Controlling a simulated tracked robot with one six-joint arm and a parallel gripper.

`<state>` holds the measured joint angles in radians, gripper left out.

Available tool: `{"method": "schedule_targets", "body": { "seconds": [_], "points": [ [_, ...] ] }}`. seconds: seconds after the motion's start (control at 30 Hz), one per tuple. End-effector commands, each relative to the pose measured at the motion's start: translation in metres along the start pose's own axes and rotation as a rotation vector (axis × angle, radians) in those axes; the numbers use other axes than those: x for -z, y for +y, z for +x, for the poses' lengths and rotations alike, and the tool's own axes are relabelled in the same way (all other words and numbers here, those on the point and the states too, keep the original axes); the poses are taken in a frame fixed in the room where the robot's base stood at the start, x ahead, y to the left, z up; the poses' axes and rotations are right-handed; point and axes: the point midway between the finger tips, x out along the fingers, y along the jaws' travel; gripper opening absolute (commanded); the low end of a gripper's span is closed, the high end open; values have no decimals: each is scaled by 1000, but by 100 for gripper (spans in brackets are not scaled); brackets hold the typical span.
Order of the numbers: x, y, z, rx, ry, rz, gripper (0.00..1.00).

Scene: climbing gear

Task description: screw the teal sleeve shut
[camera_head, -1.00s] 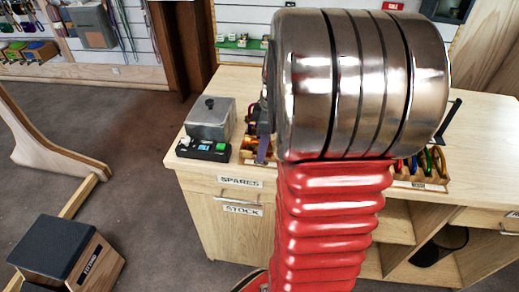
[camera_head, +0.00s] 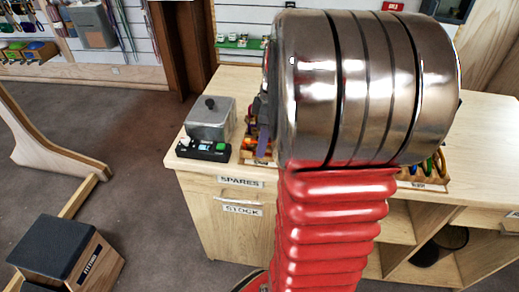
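I cannot make out the teal sleeve; my own large metal arm joint and red ribbed arm cover the middle of the view. My gripper is hidden behind the arm; only small dark and purple parts show at the joint's left edge, and I cannot tell what they belong to. A wooden tray (camera_head: 246,158) with coloured carabiners sits on the counter (camera_head: 226,80) just left of my arm, partly covered. Another tray (camera_head: 428,186) with coloured carabiners shows right of my arm, also partly covered.
A grey metal box (camera_head: 210,119) and a black device (camera_head: 203,150) with a green button stand at the counter's left end. A padded wooden box (camera_head: 65,252) sits on the floor at lower left. The counter's right side looks clear.

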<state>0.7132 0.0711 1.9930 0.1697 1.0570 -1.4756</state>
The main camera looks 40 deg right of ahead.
Motion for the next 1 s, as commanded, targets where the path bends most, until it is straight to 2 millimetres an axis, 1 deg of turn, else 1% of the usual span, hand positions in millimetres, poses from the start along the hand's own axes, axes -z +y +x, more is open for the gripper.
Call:
{"method": "schedule_targets", "body": {
  "seconds": [0.3,0.67,1.0],
  "points": [
    [1,0,-7,1,0,0,34],
    [1,0,-8,1,0,0,34],
    [1,14,-7,1,0,0,34]
  ]
}}
